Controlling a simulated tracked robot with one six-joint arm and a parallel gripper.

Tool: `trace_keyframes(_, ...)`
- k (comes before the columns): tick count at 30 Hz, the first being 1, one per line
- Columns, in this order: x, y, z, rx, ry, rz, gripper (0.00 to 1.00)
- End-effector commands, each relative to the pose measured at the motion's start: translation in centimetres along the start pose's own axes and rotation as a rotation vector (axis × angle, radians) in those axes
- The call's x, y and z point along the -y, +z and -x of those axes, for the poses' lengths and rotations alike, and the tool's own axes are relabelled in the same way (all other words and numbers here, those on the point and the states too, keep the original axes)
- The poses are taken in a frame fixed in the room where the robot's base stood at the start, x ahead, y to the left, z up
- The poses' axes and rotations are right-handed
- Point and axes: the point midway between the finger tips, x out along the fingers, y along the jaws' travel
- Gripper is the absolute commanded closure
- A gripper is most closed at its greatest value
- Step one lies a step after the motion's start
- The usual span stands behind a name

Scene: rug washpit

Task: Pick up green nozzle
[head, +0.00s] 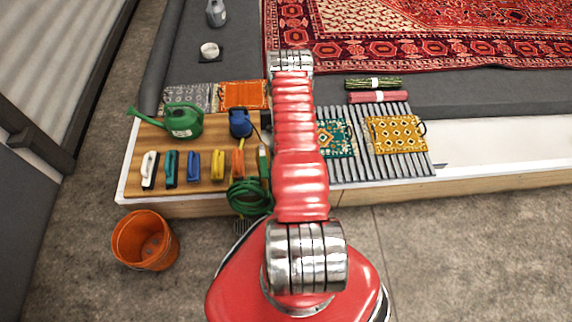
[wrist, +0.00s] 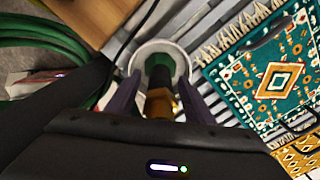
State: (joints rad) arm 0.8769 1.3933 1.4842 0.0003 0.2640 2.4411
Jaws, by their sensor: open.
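The green nozzle (wrist: 159,74) shows in the wrist view, with a green upper end, a dark middle and a brass-coloured part nearer me. It sits within a round white ring or cup (wrist: 178,50). My gripper (wrist: 159,84) is open, with one finger on each side of the nozzle. I cannot tell whether either finger touches it. In the head view I cannot make out the nozzle; my red arm covers the middle of the bench, and my gripper is hidden there.
A green hose coil (head: 250,197) hangs at the bench front and shows in the wrist view (wrist: 45,32). Several brushes, a green watering can (head: 184,121) and a blue item (head: 240,123) lie left. A teal patterned mat (wrist: 268,70) is close on the right. An orange bucket (head: 145,240) stands on the floor.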

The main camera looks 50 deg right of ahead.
Motion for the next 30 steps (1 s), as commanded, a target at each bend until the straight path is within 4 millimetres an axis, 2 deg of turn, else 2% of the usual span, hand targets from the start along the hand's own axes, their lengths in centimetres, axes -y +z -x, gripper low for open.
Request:
trace_keyframes(4,-0.01,0.00,0.01,0.000,0.000,0.000,0.54)
trace_keyframes(21,-0.02,0.00,0.01,0.000,0.000,0.000,0.94)
trace_keyframes(30,0.00,0.04,0.14,0.000,0.000,0.000,0.95)
